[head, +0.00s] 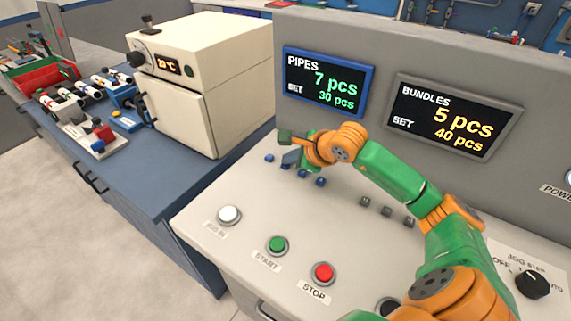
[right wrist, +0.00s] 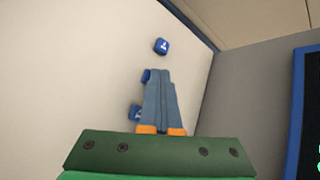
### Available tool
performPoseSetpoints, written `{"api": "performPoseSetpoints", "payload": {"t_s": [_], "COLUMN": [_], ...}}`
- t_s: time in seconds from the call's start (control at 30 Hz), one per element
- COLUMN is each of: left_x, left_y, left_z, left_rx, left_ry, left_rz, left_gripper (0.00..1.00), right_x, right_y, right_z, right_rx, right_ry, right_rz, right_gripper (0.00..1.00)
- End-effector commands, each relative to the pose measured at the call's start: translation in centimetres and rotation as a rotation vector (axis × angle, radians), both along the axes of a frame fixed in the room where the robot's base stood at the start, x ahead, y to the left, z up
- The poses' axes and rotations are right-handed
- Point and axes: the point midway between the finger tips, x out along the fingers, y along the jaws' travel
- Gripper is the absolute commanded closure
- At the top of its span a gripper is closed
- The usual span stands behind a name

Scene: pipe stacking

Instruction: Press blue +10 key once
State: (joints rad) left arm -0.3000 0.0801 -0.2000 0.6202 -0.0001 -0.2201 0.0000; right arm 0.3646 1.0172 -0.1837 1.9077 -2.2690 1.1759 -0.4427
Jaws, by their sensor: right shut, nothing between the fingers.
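Small blue keys sit on the sloped light panel below the blue-framed PIPES display (head: 325,82), which reads 7 pcs, set 30 pcs. In the head view one blue key (head: 270,158) is left of my right gripper (head: 289,163) and another blue key (head: 320,181) is to its right. My right gripper is shut and empty, its fingers over the key group. In the right wrist view, a key with a white arrow-like mark (right wrist: 161,46) lies beyond the fingertips; two more are partly hidden by the fingers. I cannot read which is +10, nor tell whether the fingertips touch a key. My left gripper is out of view.
Grey keys (head: 387,211) sit right of the blue ones, below the BUNDLES display (head: 455,117). White (head: 229,214), green START (head: 277,244) and red STOP (head: 323,272) buttons line the panel's front. A cream oven (head: 205,85) stands at left.

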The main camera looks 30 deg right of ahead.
Motion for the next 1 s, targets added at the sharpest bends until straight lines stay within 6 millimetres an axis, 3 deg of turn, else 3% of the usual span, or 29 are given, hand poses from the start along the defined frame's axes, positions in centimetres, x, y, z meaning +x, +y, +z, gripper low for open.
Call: {"api": "performPoseSetpoints", "payload": {"t_s": [0.33, 0.63, 1.0], "left_x": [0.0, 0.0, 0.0], "left_y": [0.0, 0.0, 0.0], "left_z": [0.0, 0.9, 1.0], "left_rx": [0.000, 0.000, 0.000], "left_ry": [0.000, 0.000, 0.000], "left_rz": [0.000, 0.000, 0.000], "left_gripper": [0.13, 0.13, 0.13], "right_x": [0.0, 0.0, 0.0], "right_y": [0.0, 0.0, 0.0], "right_z": [-0.1, 1.5, 1.8], "right_rx": [0.000, 0.000, -0.001], "right_ry": [0.001, 0.000, 0.001], "right_rz": [0.000, 0.000, -0.001], "right_gripper": [1.00, 1.00, 1.00]}}
